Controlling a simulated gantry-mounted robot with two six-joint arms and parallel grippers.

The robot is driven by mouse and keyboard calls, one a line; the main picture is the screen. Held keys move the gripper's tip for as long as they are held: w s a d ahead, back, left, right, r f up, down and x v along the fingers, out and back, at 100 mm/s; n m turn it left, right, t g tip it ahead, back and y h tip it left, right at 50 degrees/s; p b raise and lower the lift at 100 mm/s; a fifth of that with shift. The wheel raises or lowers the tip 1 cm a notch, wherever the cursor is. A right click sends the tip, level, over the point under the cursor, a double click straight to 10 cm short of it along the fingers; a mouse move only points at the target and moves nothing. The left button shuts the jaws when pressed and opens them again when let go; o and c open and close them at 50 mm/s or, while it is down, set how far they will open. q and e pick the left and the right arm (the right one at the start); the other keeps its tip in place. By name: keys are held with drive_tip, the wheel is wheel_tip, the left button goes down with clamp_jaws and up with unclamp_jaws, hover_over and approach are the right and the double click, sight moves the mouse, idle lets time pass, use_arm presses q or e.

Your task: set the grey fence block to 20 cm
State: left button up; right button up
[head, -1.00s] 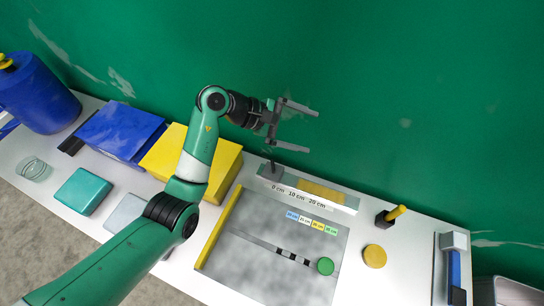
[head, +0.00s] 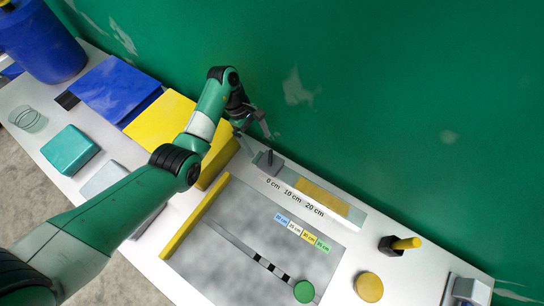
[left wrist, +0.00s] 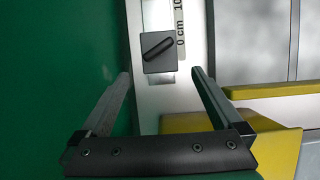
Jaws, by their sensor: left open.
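The grey fence block (head: 264,166), a dark square block with a raised bar, sits on the pale rail (head: 346,222) at the 0 cm mark. The rail is printed 0, 10 and 20 cm, and the 20 cm label (head: 314,209) is farther right. In the left wrist view the block (left wrist: 150,62) shows with its bar slanted. My left gripper (head: 258,143) is open and empty, close to the rail's left end. In the left wrist view its fingertips (left wrist: 161,73) lie on either side of the block's line, seemingly short of it. My right gripper is not in view.
A yellow box (head: 165,118) and a blue box (head: 118,85) stand left of the rail. A grey board (head: 225,225) with a yellow edge bar (head: 190,222) lies in front. A black holder with a yellow peg (head: 407,243) stands right of the rail.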

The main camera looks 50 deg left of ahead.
sight(269, 160)
use_arm(q)
drive_tip(key=b+x, duration=0.3)
drive_tip(key=x, duration=0.7)
drive_tip(key=shift+d+f, duration=0.25)
drive_tip(key=shift+f, duration=0.05)
drive_tip(key=shift+r, duration=0.1)
clamp_jaws()
